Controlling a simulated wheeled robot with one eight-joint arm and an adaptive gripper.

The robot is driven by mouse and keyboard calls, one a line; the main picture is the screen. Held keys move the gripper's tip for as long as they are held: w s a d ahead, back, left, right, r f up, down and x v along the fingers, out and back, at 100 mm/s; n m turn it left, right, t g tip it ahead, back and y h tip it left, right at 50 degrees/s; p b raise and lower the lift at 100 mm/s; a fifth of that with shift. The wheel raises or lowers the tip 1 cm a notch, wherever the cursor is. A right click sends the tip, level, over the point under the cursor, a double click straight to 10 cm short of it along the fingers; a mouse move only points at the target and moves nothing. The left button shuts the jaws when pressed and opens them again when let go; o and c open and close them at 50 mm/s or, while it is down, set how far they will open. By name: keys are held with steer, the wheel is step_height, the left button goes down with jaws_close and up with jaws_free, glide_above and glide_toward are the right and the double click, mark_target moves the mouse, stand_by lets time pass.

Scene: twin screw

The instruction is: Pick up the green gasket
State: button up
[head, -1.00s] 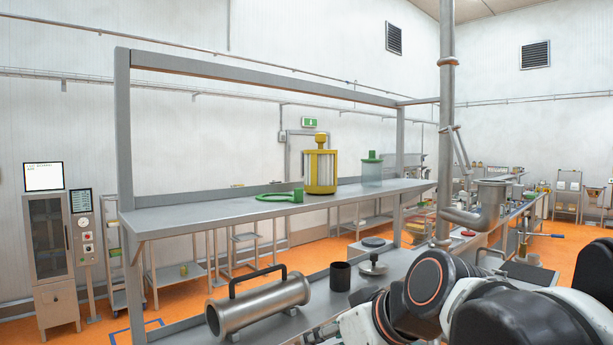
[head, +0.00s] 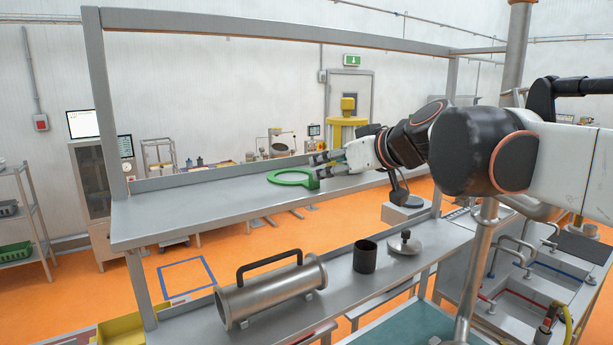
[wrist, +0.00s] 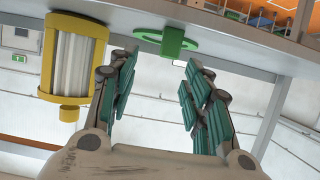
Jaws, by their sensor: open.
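The green gasket (head: 309,182), a flat ring with a tab, lies on the upper shelf (head: 175,212). Its tab points to the right, toward my gripper (head: 318,164). My gripper is open and empty, with its fingers just above and beside the tab in the head view. In the wrist view, which is upside down, the gasket (wrist: 166,40) shows ahead at the top, between the two lines of my open fingers (wrist: 158,70). There is a gap between the fingertips and the tab.
A yellow-framed cylinder (head: 347,128) stands close behind my gripper; it also shows at the left in the wrist view (wrist: 73,55). A lower bench holds a steel tube with a handle (head: 270,292), a dark cup (head: 364,257) and a lid (head: 404,245). The shelf's left part is clear.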

steer(key=shift+s+a+f+p+x, duration=0.15)
steer(key=shift+p+x, duration=0.15)
steer(key=shift+x, duration=0.75)
steer(key=shift+s+a+f+p+x, duration=0.1)
steer(key=shift+p+x, duration=0.2)
steer(key=shift+x, duration=0.75)
steer(key=shift+s+a+f+p+x, duration=0.15)
steer(key=shift+p+x, duration=0.15)
steer(key=shift+x, duration=0.75)
steer(key=shift+r, duration=0.1)
jaws_close()
